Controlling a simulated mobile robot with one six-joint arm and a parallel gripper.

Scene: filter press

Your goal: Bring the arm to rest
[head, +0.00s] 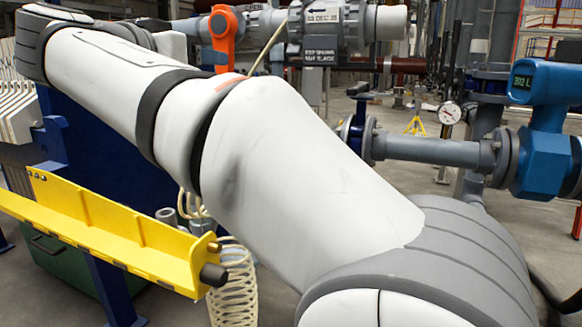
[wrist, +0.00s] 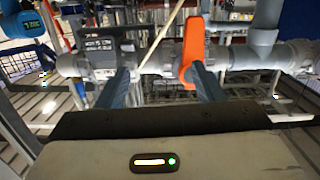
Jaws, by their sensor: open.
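My arm crosses the head view from the lower right to the upper left, large and close to the camera. My gripper does not show in the head view. In the wrist view my gripper (wrist: 161,80) is open, with its two blue-grey fingers apart and nothing held between them. Beyond the fingers runs a grey pipe with an orange handle (wrist: 192,50) behind the right finger and a dark grey labelled body (wrist: 99,52) behind the left one. The orange handle (head: 222,38) also shows in the head view, upright just above my arm. I cannot tell the gap between fingers and pipe.
A yellow beam (head: 110,232) lies at the lower left, with a coiled cream hose (head: 232,290) by its end. White plates (head: 15,108) stand at the far left. A blue meter (head: 545,135), a gauge (head: 449,113) and a grey pipe (head: 430,148) stand to the right of my arm.

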